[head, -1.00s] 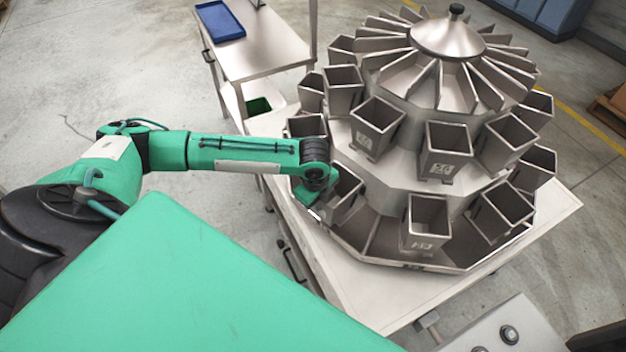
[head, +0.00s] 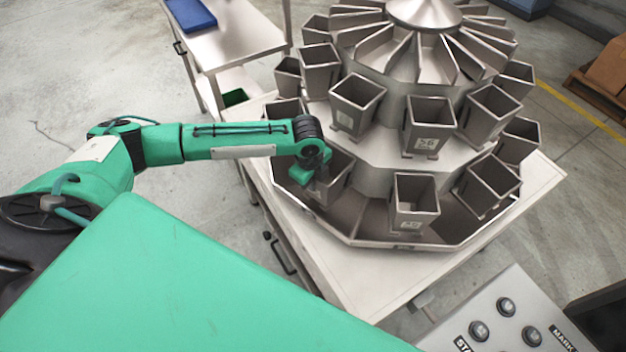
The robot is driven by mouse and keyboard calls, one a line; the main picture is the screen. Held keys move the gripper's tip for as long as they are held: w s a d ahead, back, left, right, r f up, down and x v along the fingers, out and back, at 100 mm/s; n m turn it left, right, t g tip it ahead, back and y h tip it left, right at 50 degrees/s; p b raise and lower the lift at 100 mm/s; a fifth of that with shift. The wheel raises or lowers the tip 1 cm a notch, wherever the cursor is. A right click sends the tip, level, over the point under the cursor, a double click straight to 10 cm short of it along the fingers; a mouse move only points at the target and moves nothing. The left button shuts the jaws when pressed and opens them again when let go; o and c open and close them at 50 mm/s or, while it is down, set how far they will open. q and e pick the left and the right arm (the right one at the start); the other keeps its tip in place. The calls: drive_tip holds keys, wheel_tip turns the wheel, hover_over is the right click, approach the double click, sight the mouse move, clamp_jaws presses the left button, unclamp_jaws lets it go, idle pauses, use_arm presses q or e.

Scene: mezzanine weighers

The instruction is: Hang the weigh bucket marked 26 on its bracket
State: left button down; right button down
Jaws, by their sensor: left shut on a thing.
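My left gripper (head: 312,182) is at the left side of the round weigher, at the lower ring. It is shut on a grey steel weigh bucket (head: 334,176), open at the top and partly hidden behind the gripper and wrist. No number shows on this bucket, so I cannot tell whether it is the one marked 26, or whether it touches its bracket. Other buckets hang around the weigher: one with a plate that seems to read 56 (head: 430,125), and a lower front one (head: 414,205) whose mark is too small to read surely. My right gripper is not in view.
The weigher's lower tray rim (head: 400,245) stands on a pale table (head: 365,290). Close neighbouring buckets (head: 357,103) crowd the space above and right of my gripper. A steel bench (head: 235,45) with a blue tray (head: 190,14) is at back left. A button panel (head: 505,315) is at lower right.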

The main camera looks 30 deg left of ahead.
use_arm(q)
drive_tip(key=shift+f, duration=0.4)
drive_tip(key=c, duration=1.5)
unclamp_jaws()
drive_tip(key=r, duration=0.4)
drive_tip(key=s+r+b, duration=0.1)
drive_tip(key=r, duration=0.4)
drive_tip(key=r+b, duration=0.1)
drive_tip(key=r, duration=0.3)
drive_tip(key=shift+s+a+r, duration=0.15)
drive_tip(key=shift+s+r, duration=0.1)
drive_tip(key=shift+r, duration=0.15)
